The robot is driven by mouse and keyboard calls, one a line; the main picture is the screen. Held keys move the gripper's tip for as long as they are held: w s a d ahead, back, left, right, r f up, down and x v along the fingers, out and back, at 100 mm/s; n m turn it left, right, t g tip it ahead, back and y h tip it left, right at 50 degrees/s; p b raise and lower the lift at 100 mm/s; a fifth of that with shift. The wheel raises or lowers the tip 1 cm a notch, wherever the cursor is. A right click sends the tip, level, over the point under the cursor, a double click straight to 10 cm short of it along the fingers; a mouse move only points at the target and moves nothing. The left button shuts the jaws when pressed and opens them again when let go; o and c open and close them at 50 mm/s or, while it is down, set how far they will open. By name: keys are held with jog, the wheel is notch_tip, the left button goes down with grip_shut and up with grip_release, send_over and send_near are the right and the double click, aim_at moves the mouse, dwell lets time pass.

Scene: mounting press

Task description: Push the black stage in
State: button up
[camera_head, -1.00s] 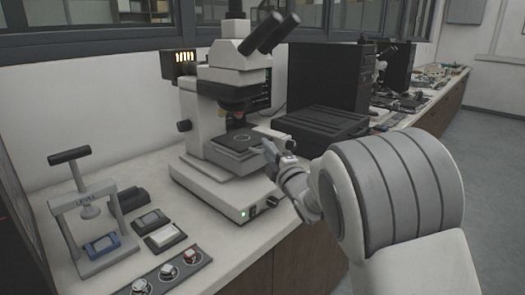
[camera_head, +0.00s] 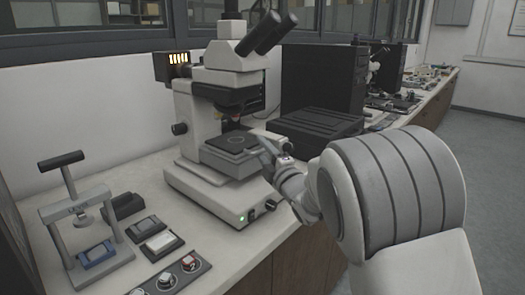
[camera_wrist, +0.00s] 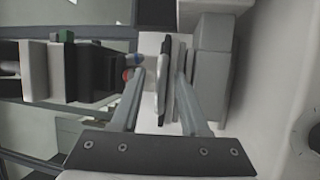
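The black stage (camera_head: 231,143) is a flat dark plate with a ring mark, on the light grey block of the white microscope (camera_head: 205,105). In the wrist view the stage shows edge-on as a thin dark slab (camera_wrist: 166,75), with the red- and blue-tipped objectives to its left. My gripper (camera_head: 264,147) is at the stage's right front side. In the wrist view my gripper (camera_wrist: 159,73) has its two fingers apart, with the slab between them in the picture. A gap shows at the left finger; I cannot tell whether either finger touches the stage.
A small press (camera_head: 78,210) with a blue block stands at the left, near dark and white pads. A dark strip with several mounted samples (camera_head: 170,277) lies at the front edge. Black boxes (camera_head: 316,128) stand right of the microscope.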

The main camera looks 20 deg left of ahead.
jog(key=v, duration=1.7)
jog(key=shift+s, duration=0.2)
jog(key=shift+d, duration=0.1)
